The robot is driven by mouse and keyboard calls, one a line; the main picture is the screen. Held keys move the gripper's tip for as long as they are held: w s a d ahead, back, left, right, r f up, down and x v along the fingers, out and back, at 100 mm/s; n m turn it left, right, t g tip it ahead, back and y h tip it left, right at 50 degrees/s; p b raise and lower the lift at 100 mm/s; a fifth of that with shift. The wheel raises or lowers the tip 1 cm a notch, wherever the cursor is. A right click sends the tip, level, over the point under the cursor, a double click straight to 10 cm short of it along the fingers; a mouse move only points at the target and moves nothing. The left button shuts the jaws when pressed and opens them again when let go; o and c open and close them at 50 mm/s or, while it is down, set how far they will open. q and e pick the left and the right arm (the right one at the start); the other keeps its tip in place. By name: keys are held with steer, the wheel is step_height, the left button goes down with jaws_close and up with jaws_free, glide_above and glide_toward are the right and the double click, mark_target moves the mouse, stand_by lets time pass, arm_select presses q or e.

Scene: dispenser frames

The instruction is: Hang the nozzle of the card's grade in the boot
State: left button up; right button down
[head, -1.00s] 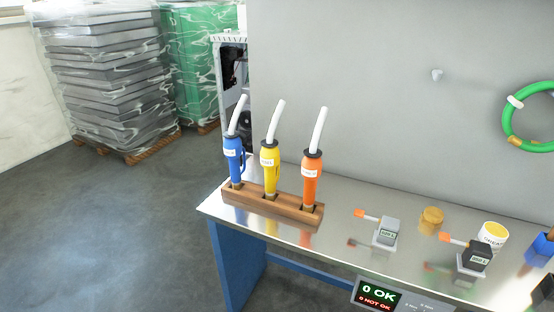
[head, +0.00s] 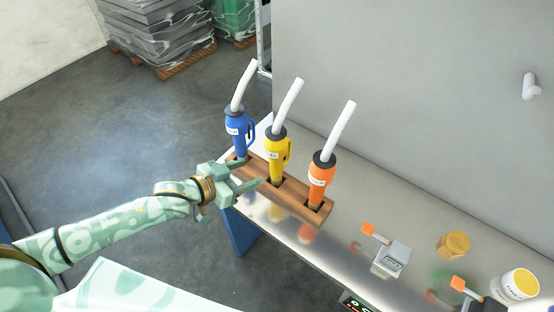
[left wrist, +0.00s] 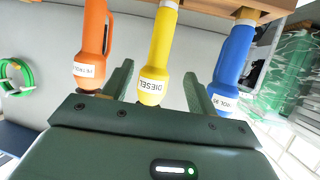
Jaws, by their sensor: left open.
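Three nozzles with white spouts stand upright in a wooden rack (head: 310,212): blue (head: 237,128), yellow (head: 278,150) and orange (head: 320,175). The yellow one's label reads DIESEL in the left wrist view (left wrist: 157,50). The orange (left wrist: 93,45) and blue (left wrist: 235,55) labels there are only partly legible and seem to begin with PETROL. My left gripper (head: 252,173) is open at the rack's near side. In the left wrist view, its fingers (left wrist: 160,85) point toward the yellow nozzle, which shows between them; I see no grip. My right gripper, the card and a boot are not identifiable.
On the metal bench to the right are a grey device with an orange tab (head: 391,259), an amber jar (head: 454,244) and a white tub with yellow top (head: 518,285). A peg (head: 531,86) sticks out of the grey wall. Wrapped pallets stand behind.

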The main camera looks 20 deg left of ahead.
mark_target(271, 164)
arm_select(q)
steer(key=b+x, duration=0.1)
steer(key=x, duration=0.5)
steer(key=shift+f, duration=0.1)
steer(key=shift+w+d+f, duration=0.25)
steer(key=shift+w, duration=0.15)
steer(key=b+x, duration=0.2)
steer(key=x, duration=0.3)
steer(key=shift+f, duration=0.1)
steer(key=shift+s, duration=0.1)
jaws_close()
